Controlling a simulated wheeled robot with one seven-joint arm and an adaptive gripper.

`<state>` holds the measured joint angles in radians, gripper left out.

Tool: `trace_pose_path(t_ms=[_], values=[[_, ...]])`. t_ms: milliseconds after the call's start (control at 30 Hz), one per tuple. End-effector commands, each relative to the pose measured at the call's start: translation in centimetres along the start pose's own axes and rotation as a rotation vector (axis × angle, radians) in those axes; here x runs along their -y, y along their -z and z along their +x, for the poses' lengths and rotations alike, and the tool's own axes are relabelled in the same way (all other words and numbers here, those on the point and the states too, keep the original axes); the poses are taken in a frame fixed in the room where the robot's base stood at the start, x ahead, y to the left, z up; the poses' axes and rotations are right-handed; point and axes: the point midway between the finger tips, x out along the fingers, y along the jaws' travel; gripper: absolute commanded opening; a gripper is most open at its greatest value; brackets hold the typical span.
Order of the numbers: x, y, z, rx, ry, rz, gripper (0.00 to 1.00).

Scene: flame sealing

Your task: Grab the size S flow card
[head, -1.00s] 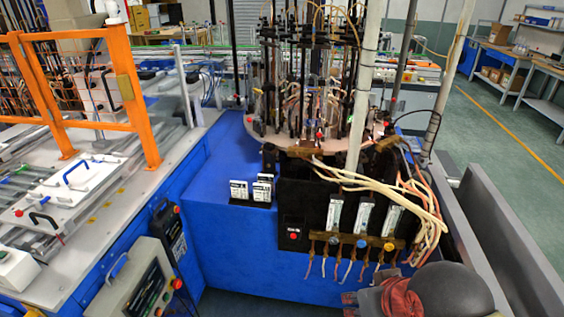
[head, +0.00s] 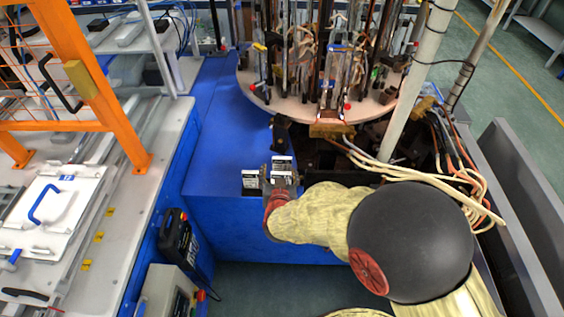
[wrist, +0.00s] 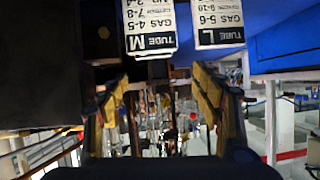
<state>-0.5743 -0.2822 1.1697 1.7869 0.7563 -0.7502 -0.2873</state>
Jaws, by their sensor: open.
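In the wrist view, which is upside down, a white card marked TUBE M (wrist: 150,25) is at the top, just beyond and between my fingertips. A card marked TUBE L (wrist: 218,20) is to its right. No S label is readable. In the head view, one small white card (head: 250,180) is on the left of the blue bench top, and others (head: 282,163) are on the right, partly covered by my gripper (head: 280,180); their print is too small to read. In the wrist view my gripper (wrist: 158,85) is open with nothing between its fingers.
A round carousel (head: 300,110) with tubes and rods stands behind the cards. Hoses (head: 400,165) run at its right. A white-topped machine with an orange frame (head: 100,90) is at the left. The blue bench top (head: 215,130) is clear behind and left of the cards.

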Motion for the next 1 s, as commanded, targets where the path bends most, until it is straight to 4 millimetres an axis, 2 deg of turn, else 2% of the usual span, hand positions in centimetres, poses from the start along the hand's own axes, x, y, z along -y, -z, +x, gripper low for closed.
trace_pose_path(t_ms=[33,200,500,767,1000], values=[[-0.1,-1.0,0.1,-0.015,-0.018,-0.015,0.65],[-0.7,-2.2,0.7,-0.051,-0.055,-0.035,0.65],[-1.1,-2.2,5.5,-0.054,-0.060,-0.036,0.65],[-1.1,-2.0,7.4,-0.054,-0.057,-0.036,0.65],[-1.3,-2.6,10.7,-0.053,-0.058,-0.036,0.65]])
